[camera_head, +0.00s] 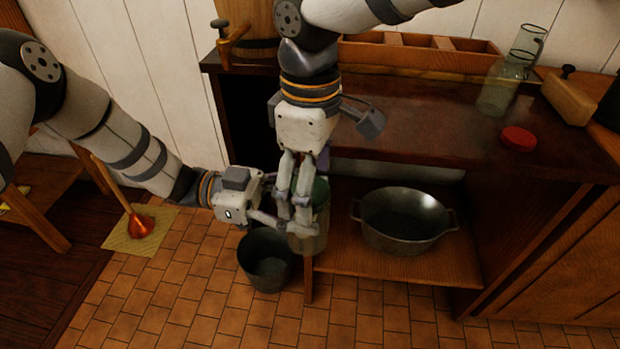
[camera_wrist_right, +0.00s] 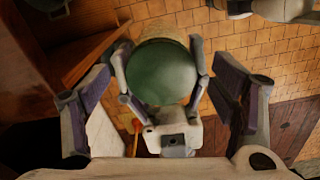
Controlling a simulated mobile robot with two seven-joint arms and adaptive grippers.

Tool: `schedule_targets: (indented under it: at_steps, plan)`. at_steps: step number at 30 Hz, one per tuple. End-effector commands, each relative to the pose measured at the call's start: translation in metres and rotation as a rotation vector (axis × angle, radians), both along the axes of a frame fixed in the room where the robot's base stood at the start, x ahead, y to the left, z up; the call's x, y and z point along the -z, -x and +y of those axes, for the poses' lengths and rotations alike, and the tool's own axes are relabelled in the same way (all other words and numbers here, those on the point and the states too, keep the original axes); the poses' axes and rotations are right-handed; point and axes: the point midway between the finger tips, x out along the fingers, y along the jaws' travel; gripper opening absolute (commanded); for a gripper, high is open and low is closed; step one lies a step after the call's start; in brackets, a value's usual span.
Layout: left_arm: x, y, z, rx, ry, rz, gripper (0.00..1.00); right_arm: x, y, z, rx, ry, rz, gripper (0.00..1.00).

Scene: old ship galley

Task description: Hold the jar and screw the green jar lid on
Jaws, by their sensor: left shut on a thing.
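My left gripper (camera_head: 290,224) is shut on the glass jar (camera_head: 314,240), with a finger on each side of it. It holds the jar upright in front of the counter's open shelf. The round green lid (camera_wrist_right: 165,72) is at the top of the jar; it also shows partly behind my right fingers in the head view (camera_head: 320,188). I cannot tell how tightly the lid sits. My right gripper (camera_head: 295,190) reaches down from above. In the wrist view its fingers (camera_wrist_right: 163,92) are spread wide on both sides of the lid, apart from it.
A dark bucket (camera_head: 265,262) stands on the tiles just below the jar. A metal pot (camera_head: 405,220) is on the lower shelf. The counter (camera_head: 430,125) holds a red lid (camera_head: 518,138), glass jars (camera_head: 498,90) and a wooden divided box (camera_head: 420,55). A plunger (camera_head: 138,224) stands at left.

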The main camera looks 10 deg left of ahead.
Motion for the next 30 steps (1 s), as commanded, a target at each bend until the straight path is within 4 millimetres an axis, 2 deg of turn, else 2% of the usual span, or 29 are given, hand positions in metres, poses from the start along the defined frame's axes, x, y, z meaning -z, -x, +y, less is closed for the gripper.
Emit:
schedule_targets:
  at_steps: [8,11,18,21,25,30]
  plan:
    - [-0.001,0.000,0.000,-0.001,0.002,-0.002,0.00,-0.006,0.000,0.000,-0.001,-0.001,-0.001,0.79]
    - [-0.001,0.000,0.000,-0.001,0.002,-0.002,0.00,-0.023,-0.001,0.001,-0.001,-0.003,-0.003,0.79]
    - [-0.001,0.000,0.000,-0.001,0.002,-0.002,0.00,-0.081,-0.001,0.000,-0.001,-0.003,-0.004,0.79]
    - [-0.001,0.000,0.000,-0.001,0.002,-0.002,0.00,-0.099,-0.001,0.000,0.000,-0.001,-0.002,0.79]
    - [-0.001,0.000,0.000,-0.001,0.002,-0.001,0.00,-0.115,0.000,0.000,0.000,-0.001,-0.001,0.79]
    - [-0.001,0.000,0.000,-0.001,0.002,-0.001,0.00,-0.121,0.000,0.000,-0.001,0.000,0.000,0.79]
